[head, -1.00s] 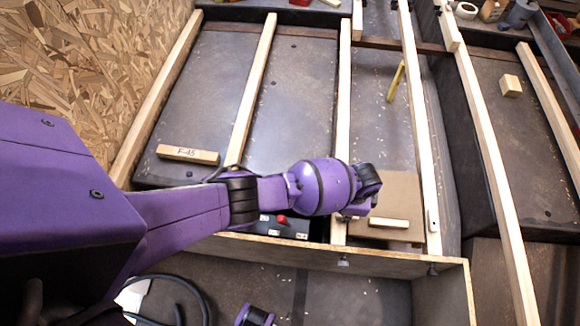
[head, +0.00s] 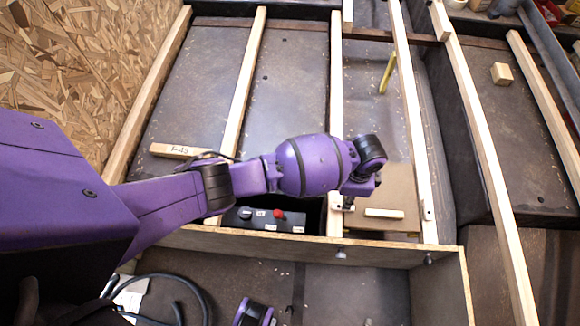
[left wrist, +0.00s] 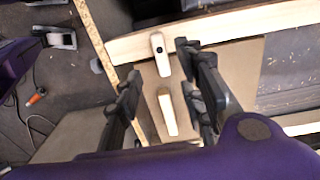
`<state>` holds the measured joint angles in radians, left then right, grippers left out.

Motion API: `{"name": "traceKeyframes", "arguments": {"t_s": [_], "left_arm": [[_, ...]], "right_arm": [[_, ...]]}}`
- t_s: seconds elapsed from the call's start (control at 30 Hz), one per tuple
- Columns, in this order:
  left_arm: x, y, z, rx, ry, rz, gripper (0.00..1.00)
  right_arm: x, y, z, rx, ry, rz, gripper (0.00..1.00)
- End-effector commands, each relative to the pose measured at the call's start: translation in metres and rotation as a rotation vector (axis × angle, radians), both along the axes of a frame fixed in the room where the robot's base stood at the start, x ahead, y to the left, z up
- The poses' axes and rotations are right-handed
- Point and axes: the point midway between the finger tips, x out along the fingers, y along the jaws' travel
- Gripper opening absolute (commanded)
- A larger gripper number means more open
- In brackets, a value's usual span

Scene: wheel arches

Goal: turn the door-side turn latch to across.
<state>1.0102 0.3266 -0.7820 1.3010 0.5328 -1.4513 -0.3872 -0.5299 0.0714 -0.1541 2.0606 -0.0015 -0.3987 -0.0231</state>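A small pale turn latch (left wrist: 158,55) with a dark pivot shows in the left wrist view. It lies crosswise to its wooden batten (left wrist: 215,22), one end over the tan panel's edge. In the head view this latch (head: 346,206) is partly hidden under my left gripper (head: 366,178). A second latch (head: 428,209) lies along the batten on the panel's right. I cannot tell which is called door-side. The tan panel (head: 397,188) carries a wooden bar (head: 384,213). My left gripper (left wrist: 158,62) is open, its fingers on either side of the first latch, contact unclear.
A dark control box (head: 265,220) with a red button sits left of the panel, between battens. A plywood edge (head: 300,245) runs along the near side. A marked wood block (head: 182,151) and a yellow strip (head: 387,75) lie farther back.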

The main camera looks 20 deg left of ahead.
Motion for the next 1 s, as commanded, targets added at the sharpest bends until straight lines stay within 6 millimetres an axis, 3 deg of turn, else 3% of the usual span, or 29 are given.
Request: {"name": "traceKeyframes", "arguments": {"t_s": [0.1, 0.3, 0.9, 1.0], "left_arm": [[0.003, -0.001, 0.021, -0.001, -0.006, -0.002, 0.36], [0.002, -0.001, 0.035, 0.0, -0.003, -0.001, 0.36], [0.001, -0.001, 0.035, -0.001, -0.003, 0.004, 0.36], [0.008, -0.008, 0.035, -0.031, -0.034, 0.025, 0.36]], "right_arm": [[0.0, 0.0, 0.0, 0.0, -0.001, 0.0, 0.53], [0.001, 0.0, 0.0, 0.0, -0.001, 0.0, 0.53], [0.001, 0.0, 0.001, 0.0, -0.003, 0.0, 0.53], [0.001, 0.0, 0.001, 0.0, -0.003, 0.0, 0.53]]}}
